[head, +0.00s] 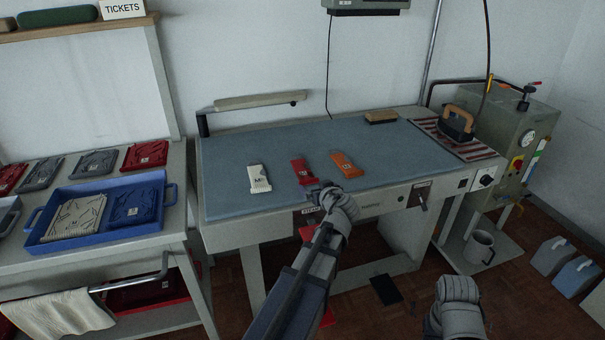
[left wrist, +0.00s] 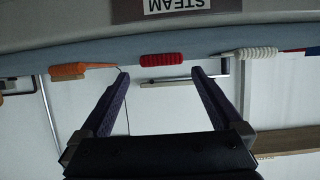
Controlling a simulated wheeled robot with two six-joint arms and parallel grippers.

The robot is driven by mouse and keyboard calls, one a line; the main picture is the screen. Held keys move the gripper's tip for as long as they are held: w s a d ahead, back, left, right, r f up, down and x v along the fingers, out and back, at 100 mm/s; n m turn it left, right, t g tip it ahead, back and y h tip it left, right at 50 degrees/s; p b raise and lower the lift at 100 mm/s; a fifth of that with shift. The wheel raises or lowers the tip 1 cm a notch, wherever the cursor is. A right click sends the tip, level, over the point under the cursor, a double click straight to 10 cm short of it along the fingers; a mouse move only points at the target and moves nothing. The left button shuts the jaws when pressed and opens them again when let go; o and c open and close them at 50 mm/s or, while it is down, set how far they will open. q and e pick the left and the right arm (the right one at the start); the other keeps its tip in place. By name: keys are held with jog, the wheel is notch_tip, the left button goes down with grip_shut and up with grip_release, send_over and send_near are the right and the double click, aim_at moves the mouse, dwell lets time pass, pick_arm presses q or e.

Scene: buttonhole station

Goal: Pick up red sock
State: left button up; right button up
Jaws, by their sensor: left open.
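The red sock (head: 302,172) lies folded on the blue-grey top of the pressing table, between a white sock (head: 259,178) and an orange sock (head: 347,164). My left gripper (head: 324,190) is at the table's front edge, just in front of the red sock and a little to its right. In the left wrist view, which is upside down, its two fingers (left wrist: 161,73) are apart and empty. The red sock (left wrist: 162,60) shows beyond and between the fingertips. The gripper partly overlaps the sock's near end in the head view.
The pressing table (head: 228,205) has free room behind the socks. An iron (head: 457,124) stands at its right end, and a brush (head: 381,117) lies at the back. A blue tray (head: 175,194) with folded garments is on the left bench. A STEAM label (left wrist: 177,5) marks the front edge.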

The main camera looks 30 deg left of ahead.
aim_at(310, 181)
pick_arm(q)
jog(key=shift+b+x, duration=0.8)
jog(key=shift+x, duration=2.15)
jog(key=shift+s+r, duration=0.1)
jog(key=shift+r, duration=0.05)
jog(key=c, duration=1.1)
jog(key=shift+o, duration=0.2)
jog(key=shift+r, duration=0.1)
notch_tip(310, 181, up, 11)
jog(key=p, duration=1.1)
